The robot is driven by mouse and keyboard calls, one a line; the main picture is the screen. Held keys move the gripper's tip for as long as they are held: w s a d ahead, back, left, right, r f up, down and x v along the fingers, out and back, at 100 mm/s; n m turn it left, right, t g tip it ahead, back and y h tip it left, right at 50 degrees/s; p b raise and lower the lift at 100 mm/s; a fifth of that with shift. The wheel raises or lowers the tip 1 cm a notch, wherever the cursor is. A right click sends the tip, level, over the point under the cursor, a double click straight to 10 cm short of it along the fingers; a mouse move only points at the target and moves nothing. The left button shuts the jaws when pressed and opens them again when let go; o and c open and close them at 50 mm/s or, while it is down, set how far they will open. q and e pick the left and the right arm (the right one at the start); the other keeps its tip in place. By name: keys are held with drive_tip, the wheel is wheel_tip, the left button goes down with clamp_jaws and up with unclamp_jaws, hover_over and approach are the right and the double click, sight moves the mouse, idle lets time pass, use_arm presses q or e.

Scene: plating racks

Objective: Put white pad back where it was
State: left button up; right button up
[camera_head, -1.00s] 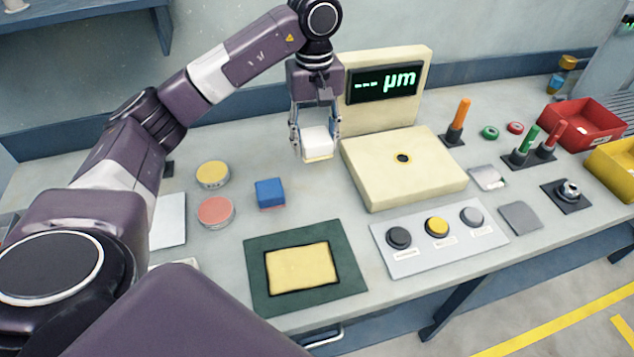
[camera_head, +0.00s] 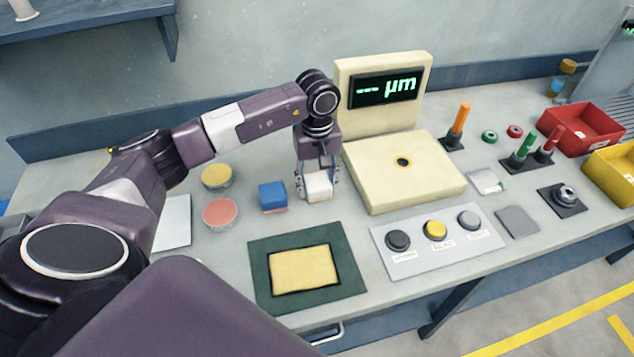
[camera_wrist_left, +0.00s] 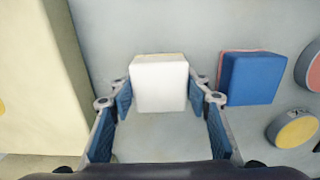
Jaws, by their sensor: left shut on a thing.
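The white pad (camera_head: 319,186) is a small white block with a cream underside, between the blue block and the measuring device. My left gripper (camera_head: 318,187) points down and is shut on the white pad, at or very near the table top. In the left wrist view the white pad (camera_wrist_left: 159,82) sits between the two fingertips of my left gripper (camera_wrist_left: 160,88). Its underside is hidden there, so I cannot tell whether it touches the table. My right gripper is not in view.
A blue block (camera_head: 272,195) stands close on the left, with yellow (camera_head: 216,177) and pink (camera_head: 220,213) round tins beyond it. The cream measuring device (camera_head: 403,170) is close on the right. In front lie a green-framed mat (camera_head: 345,262) and a button panel (camera_head: 415,258).

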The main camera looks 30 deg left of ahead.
sight(317, 181)
use_arm(q)
drive_tip(key=shift+f, duration=0.2)
drive_tip(key=o, duration=1)
drive_tip(key=shift+o, duration=0.2)
drive_tip(key=shift+r, duration=0.15)
drive_tip(key=shift+r, duration=0.25)
wheel_tip(317, 181, up, 11)
drive_tip(key=b, duration=0.3)
drive_tip(key=shift+f, duration=0.2)
drive_tip(key=shift+r, duration=0.55)
